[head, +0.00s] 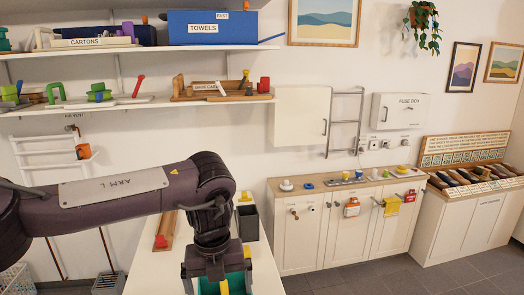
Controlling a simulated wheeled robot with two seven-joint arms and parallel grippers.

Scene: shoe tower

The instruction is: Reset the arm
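My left arm, marked ARM L, comes in from the left and bends down at the wrist over a white table (262,262). My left gripper (218,285) points down at the bottom edge of the picture. Its fingers are partly cut off by that edge. A teal object (236,283) with a small yellow piece shows between or behind the fingers; I cannot tell whether they touch it. My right gripper is not in view.
A dark bin (248,222) and a wooden tray (166,232) with a red piece stand on the table near my wrist. Wall shelves (140,103) hold boxes and coloured parts above my arm. A white cabinet (345,230) stands right, with clear floor before it.

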